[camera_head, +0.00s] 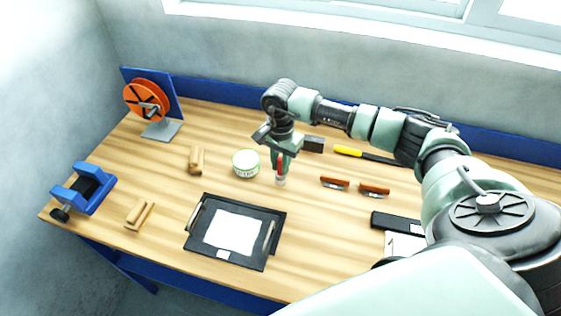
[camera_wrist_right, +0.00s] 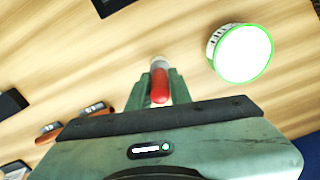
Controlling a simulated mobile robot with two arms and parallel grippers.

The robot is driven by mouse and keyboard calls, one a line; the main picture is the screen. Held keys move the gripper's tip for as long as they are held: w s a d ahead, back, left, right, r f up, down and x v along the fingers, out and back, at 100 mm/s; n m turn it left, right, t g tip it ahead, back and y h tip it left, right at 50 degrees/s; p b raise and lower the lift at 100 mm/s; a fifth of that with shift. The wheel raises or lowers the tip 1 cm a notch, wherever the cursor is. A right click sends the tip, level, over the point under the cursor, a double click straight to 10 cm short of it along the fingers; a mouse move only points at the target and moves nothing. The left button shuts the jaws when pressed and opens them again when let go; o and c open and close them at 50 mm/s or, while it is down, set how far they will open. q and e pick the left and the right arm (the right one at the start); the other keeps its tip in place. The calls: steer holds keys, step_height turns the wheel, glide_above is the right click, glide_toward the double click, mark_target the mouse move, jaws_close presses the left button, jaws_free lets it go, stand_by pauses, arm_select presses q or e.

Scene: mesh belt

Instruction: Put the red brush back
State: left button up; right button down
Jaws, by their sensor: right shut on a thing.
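The red brush (camera_head: 280,171) is a small upright thing with a red upper part and a pale lower end. My right gripper (camera_head: 280,160) is shut on it, over the bench to the right of the white tub. In the right wrist view the brush's red part (camera_wrist_right: 160,88) shows between the fingers of my right gripper (camera_wrist_right: 157,84), with its pale end (camera_wrist_right: 158,63) beyond them. I cannot tell whether the brush touches the bench. My left gripper is not in view.
A white tub with a green rim (camera_head: 245,163) stands left of the brush. Two red-brown handled tools (camera_head: 335,182) lie to the right. A black framed board (camera_head: 255,211) lies in front. A yellow-handled tool (camera_head: 348,151) and dark block (camera_head: 313,145) lie behind. Bare wood surrounds the brush.

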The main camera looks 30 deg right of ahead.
steer(key=shift+f, duration=0.15)
steer(key=c, duration=1.3)
jaws_free()
step_height(320, 180, up, 11)
steer(key=b, duration=0.4)
steer(key=shift+b, duration=0.4)
steer(key=shift+r, duration=0.65)
